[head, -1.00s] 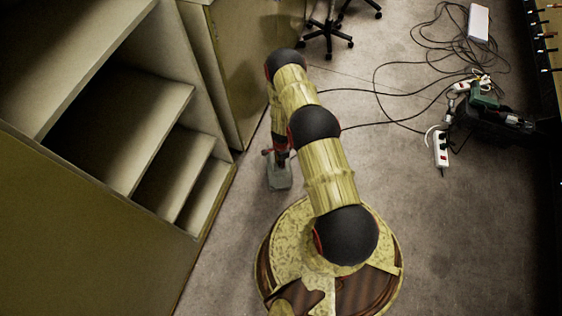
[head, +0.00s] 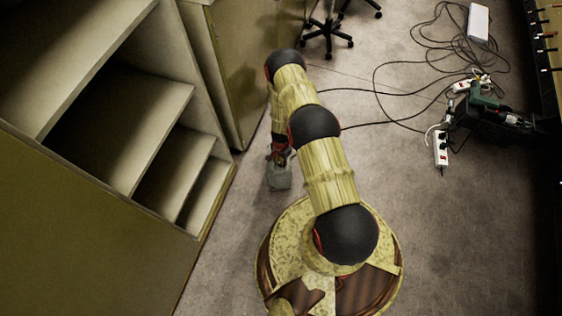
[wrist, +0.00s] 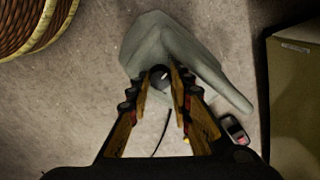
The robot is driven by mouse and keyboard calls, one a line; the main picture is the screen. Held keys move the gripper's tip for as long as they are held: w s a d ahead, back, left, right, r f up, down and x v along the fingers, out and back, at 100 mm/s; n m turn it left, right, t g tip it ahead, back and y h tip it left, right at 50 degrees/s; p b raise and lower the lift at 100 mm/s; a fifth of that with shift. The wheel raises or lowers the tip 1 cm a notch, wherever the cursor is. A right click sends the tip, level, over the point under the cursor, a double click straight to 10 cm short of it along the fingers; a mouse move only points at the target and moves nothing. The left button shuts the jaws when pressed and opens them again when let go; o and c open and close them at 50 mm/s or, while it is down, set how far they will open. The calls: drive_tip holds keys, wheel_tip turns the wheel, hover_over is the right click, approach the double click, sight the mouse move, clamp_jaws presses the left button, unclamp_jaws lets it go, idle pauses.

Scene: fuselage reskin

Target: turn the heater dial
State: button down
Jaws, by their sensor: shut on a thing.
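The heater is a small grey-green box on the floor; it shows in the head view (head: 279,177) beside the cabinets and in the wrist view (wrist: 180,45). Its dark round dial (wrist: 160,76) sits between the tips of my gripper (wrist: 161,80). My gripper points down at the heater from above, and its two wood-toned fingers are closed on the dial. In the head view my gripper (head: 279,153) is at the heater's far edge, partly hidden by my arm. The dial cannot be made out in the head view.
Open shelves (head: 130,125) stand close on the left. A power strip (head: 440,149), a green tool (head: 484,97) and tangled black cables lie on the floor to the right. Chair legs (head: 328,38) are at the back. A small dark-and-red object (wrist: 234,129) lies near the heater.

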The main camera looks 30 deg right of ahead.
drive_tip(key=c, duration=1.6)
unclamp_jaws()
